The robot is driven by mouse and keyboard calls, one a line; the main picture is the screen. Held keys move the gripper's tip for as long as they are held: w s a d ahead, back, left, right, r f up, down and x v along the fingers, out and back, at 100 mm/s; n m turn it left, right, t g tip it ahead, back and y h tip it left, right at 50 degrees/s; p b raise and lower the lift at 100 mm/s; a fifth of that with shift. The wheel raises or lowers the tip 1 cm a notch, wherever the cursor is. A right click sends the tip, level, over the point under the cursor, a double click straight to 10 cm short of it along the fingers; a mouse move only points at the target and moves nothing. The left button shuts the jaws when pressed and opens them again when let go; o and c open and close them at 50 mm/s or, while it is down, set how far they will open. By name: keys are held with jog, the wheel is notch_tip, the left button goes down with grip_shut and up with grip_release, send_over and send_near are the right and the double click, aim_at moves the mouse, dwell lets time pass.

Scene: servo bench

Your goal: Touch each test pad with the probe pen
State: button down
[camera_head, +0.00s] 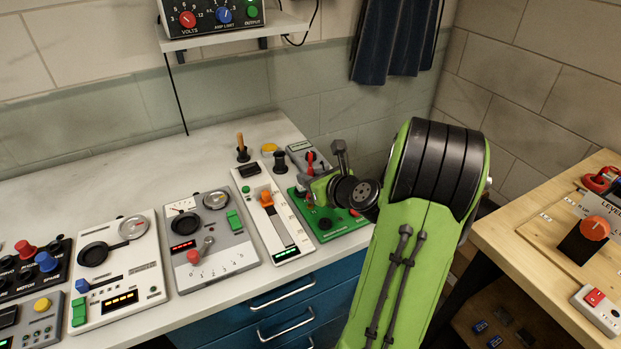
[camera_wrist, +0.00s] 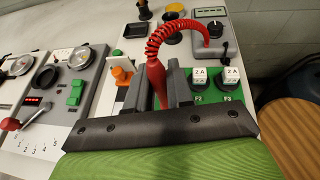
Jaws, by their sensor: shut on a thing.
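My gripper (camera_wrist: 163,88) is shut on the red probe pen (camera_wrist: 155,72), one finger on each side of it. A coiled red cord (camera_wrist: 163,32) runs from the pen's top to a grey meter (camera_wrist: 211,13). The pen's tip is hidden behind my wrist. The green board (camera_head: 348,222) is under my gripper (camera_head: 308,190) in the head view. In the wrist view it shows to the right of the pen, with two white 2 A blocks (camera_wrist: 200,76) on black bases. I cannot make out the test pads; my gripper and wrist cover part of the board.
A white panel with an orange slider (camera_head: 266,200) stands just left of the board. A grey panel with a red-knobbed lever (camera_head: 194,256) is further left. Behind are a joystick (camera_head: 242,149) and a yellow button (camera_head: 269,149). A wooden table (camera_head: 520,240) stands at the right.

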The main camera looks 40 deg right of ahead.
aim_at(311, 167)
jog(key=shift+f, duration=0.55)
dwell(2.4)
notch_tip(311, 167, up, 7)
jog(key=p, duration=0.8)
jog(key=shift+r, duration=0.15)
dwell(0.8)
